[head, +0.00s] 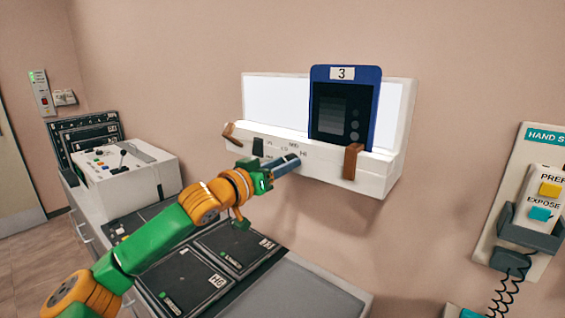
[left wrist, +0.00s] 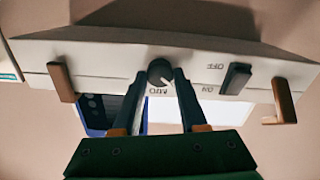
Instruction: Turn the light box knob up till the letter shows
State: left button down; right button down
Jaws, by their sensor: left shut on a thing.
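The white light box (head: 385,168) hangs on the wall, its panel pale. A blue-framed film (head: 342,110) marked 3 stands at its right; it shows dark grey patches and round spots, and I see no clear letter. My left gripper (head: 290,163) reaches the box's front ledge from below left. In the left wrist view, its two fingers (left wrist: 161,88) are shut on the round dark knob (left wrist: 160,71), one on each side. The gripper hides the knob in the head view. A black rocker switch (head: 258,147) with OFF and ON labels sits left of it. My right gripper is not in view.
Brown clips (head: 351,161) stick out from the ledge ends. Below is a counter with black cassettes (head: 186,280) and a white control console (head: 125,172). A hand switch panel (head: 535,200) with a coiled cord is on the right wall.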

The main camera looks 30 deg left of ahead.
pick_arm(q)
jog(key=m+p, duration=0.3)
jog(key=m, duration=0.2)
jog(key=shift+r, duration=0.2)
jog(key=shift+f+m+p, duration=0.1)
jog(key=shift+m+p, duration=1.3)
jog(key=shift+m, duration=1.4)
jog(key=c, duration=0.7)
grip_release()
jog(key=shift+o, duration=1.3)
jog(key=shift+w+f, duration=0.15)
